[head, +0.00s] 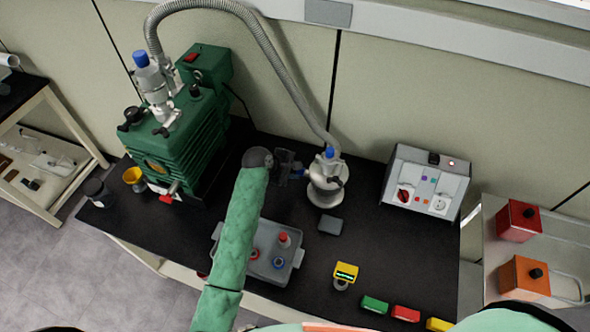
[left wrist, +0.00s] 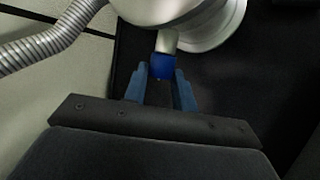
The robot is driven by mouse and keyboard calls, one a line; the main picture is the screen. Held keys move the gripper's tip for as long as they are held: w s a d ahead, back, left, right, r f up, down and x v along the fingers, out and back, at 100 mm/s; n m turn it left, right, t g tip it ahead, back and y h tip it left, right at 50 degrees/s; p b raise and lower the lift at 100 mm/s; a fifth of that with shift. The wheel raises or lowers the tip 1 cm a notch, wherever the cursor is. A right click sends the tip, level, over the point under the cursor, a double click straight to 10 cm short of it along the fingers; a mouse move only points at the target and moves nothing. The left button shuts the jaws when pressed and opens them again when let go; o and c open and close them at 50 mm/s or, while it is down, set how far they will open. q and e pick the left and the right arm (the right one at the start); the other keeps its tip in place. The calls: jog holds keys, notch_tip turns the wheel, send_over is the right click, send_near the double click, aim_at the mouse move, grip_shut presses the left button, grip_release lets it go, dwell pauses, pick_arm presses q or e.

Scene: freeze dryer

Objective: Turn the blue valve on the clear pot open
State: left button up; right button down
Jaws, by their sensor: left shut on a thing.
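The pot (head: 325,190) stands on the black bench in the head view; it looks pale and metallic there, with a blue cap (head: 329,152) on top. In the left wrist view the silvery pot body (left wrist: 185,18) fills the top, and a blue valve knob (left wrist: 162,66) sticks out on a short stub. My left gripper (head: 298,170) reaches the pot's left side. Its blue fingers (left wrist: 161,74) are on both sides of the blue knob and shut on it. The knob's far side is hidden. My right gripper is out of view.
A ridged hose (head: 275,70) runs from the green pump (head: 185,140) to the pot top. A small grey block (head: 330,225) lies just in front of the pot. A grey tray (head: 290,272) sits nearer, partly behind my left arm. A control box (head: 425,180) stands right.

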pick_arm(q)
jog(key=shift+s+f+t+h+b, duration=0.15)
jog(key=shift+t+h+b, duration=0.35)
jog(key=shift+t, duration=0.3)
jog(key=o, duration=1)
jog(key=shift+a, duration=0.15)
